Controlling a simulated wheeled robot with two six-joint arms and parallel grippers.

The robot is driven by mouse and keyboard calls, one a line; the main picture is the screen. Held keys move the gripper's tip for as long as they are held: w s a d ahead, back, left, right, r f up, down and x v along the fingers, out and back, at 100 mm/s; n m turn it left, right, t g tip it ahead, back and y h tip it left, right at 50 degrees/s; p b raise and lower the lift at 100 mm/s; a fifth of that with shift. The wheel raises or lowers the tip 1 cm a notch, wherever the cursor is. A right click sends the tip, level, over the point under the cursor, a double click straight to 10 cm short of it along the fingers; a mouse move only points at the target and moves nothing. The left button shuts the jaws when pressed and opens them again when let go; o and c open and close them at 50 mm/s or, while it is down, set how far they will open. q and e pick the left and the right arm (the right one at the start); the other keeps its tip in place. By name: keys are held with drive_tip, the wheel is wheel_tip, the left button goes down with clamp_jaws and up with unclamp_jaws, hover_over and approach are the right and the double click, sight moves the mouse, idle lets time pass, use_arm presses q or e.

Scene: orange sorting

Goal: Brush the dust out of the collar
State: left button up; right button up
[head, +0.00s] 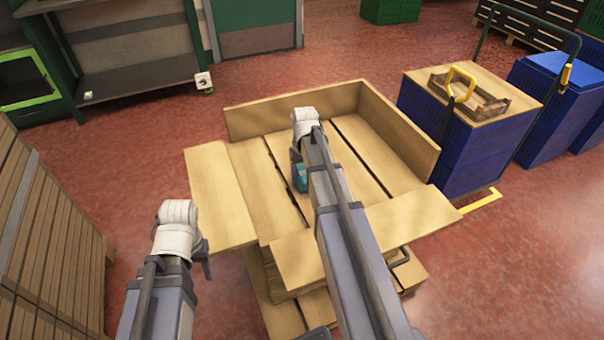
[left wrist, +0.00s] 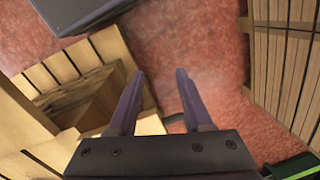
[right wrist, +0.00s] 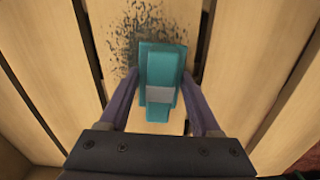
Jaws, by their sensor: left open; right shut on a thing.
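The wooden collar (head: 398,128) stands on a slatted pallet (head: 262,195), with upright back and right walls. My right gripper (right wrist: 160,92) is shut on a teal brush (right wrist: 161,62) with a grey band. The brush also shows in the head view (head: 301,178), low over the slats and partly hidden by my right arm. Dark dust (right wrist: 135,35) lies on the slat around the brush's far end. I cannot tell if the brush touches the slat. My left gripper (left wrist: 157,78) is open and empty, outside the collar at its left, above the floor.
A pale board (head: 219,196) lies at the collar's left side. A blue crate stack (head: 455,150) with a small wooden tray (head: 494,104) on top stands right. A slatted wooden stack (head: 50,235) is at left. Red floor (head: 130,150) is clear behind my left gripper.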

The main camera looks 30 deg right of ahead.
drive_tip(key=shift+s+a, duration=0.1)
drive_tip(key=shift+s, duration=1.05)
drive_tip(key=shift+s, duration=0.1)
drive_tip(key=shift+s+a, duration=0.1)
drive_tip(key=shift+s, duration=1.7)
drive_tip(key=shift+s, duration=0.1)
drive_tip(key=shift+s+a+f, duration=0.1)
drive_tip(key=shift+s+a, duration=0.05)
drive_tip(key=shift+s, duration=1.65)
